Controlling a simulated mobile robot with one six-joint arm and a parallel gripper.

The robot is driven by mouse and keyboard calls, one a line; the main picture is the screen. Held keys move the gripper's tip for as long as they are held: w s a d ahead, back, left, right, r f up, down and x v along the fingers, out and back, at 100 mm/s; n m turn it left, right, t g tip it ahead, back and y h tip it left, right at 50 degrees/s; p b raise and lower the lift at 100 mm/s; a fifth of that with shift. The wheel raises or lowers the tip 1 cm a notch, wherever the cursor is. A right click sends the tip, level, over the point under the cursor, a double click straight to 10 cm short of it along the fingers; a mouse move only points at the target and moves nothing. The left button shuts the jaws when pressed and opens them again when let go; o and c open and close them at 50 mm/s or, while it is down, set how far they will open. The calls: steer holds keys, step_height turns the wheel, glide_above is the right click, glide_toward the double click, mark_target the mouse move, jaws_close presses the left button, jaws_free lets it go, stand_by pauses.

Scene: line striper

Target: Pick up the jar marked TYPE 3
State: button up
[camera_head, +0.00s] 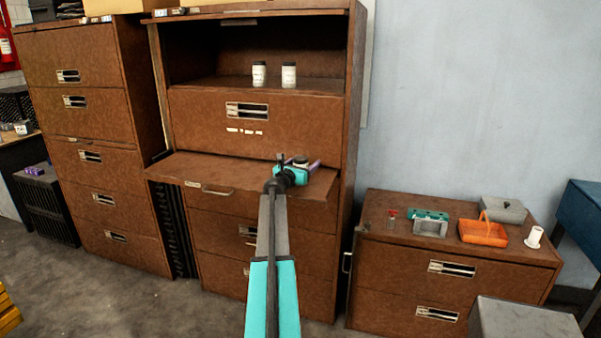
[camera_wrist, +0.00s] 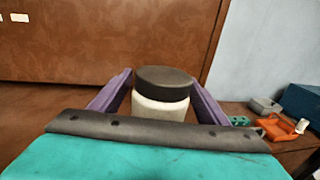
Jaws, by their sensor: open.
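A white jar with a black lid (camera_wrist: 162,100) stands upright on the brown pull-out shelf (camera_head: 215,172). My gripper (camera_head: 300,165) is open, with its purple fingers on either side of this jar; the fingers also show in the wrist view (camera_wrist: 162,98). A small gap seems to show beside the lid; contact cannot be told. The jar's lower part is hidden behind my gripper. Two more white jars with dark lids, a left one (camera_head: 259,75) and a right one (camera_head: 289,76), stand in the open upper compartment. No TYPE marking is readable on any jar.
The shelf juts out from the tall brown cabinet (camera_head: 260,145). A low cabinet (camera_head: 390,235) at right holds an orange basket (camera_head: 483,233), a grey box (camera_head: 503,210), a teal-and-grey item (camera_head: 430,226) and a white spool-like piece (camera_head: 534,237). The shelf's left part is clear.

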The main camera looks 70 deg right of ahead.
steer(key=c, duration=1.5)
steer(key=shift+r, duration=0.2)
steer(key=s+a+r+b, duration=0.1)
steer(key=a+r, duration=0.1)
steer(key=a, duration=0.5)
steer(key=s+a+r+b, duration=0.2)
steer(key=a, duration=0.6)
steer(key=shift+a+r, duration=0.3)
steer(key=shift+r, duration=0.05)
steer(key=shift+s, duration=0.1)
